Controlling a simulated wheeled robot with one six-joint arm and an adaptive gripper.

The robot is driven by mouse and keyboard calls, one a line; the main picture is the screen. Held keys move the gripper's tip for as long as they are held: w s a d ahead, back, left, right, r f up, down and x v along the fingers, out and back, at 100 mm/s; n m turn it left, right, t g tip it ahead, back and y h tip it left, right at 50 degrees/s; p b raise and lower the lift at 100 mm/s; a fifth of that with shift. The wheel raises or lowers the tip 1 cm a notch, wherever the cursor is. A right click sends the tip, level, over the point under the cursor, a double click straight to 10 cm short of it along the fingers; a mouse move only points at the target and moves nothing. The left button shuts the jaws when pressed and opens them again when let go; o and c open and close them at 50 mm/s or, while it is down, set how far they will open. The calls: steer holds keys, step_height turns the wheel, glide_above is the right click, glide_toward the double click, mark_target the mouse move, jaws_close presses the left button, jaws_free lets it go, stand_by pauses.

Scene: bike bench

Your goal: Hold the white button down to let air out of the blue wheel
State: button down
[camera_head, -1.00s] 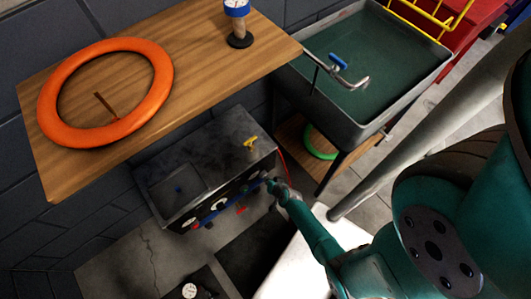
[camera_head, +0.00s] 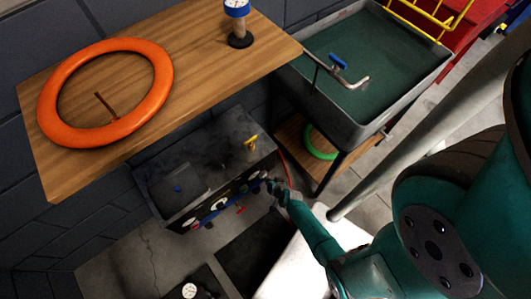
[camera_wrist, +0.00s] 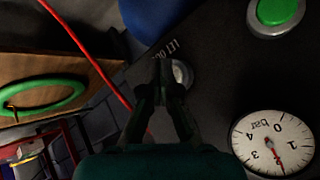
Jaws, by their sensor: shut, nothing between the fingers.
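The white button (camera_wrist: 184,73) shows in the wrist view beside the printed label "LET OUT" on a dark panel. My gripper (camera_wrist: 164,72) is shut and empty, and its fingertips cover the left part of the button. I cannot tell whether they touch it or press it in. Part of a large blue round thing (camera_wrist: 155,18), probably the blue wheel, shows at the top of the wrist view. In the head view my gripper (camera_head: 273,186) is at the right end of the front of the dark machine (camera_head: 225,150), where blue (camera_head: 215,212) shows edge-on.
A white gauge (camera_wrist: 272,143) marked bar, with a red needle, and a green button (camera_wrist: 277,12) are on the panel. A red hose (camera_wrist: 88,55) runs nearby. The wooden bench (camera_head: 195,60) with an orange ring (camera_head: 150,105) overhangs the machine. A sink (camera_head: 350,115) stands right.

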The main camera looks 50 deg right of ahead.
steer(key=shift+s+a, duration=0.2)
steer(key=shift+s, duration=0.5)
steer(key=shift+s, duration=0.1)
steer(key=s, duration=0.2)
steer(key=s+a, duration=0.1)
steer(key=s, duration=0.1)
steer(key=shift+s+a, duration=0.2)
steer(key=shift+s, duration=0.1)
stand_by(0.4)
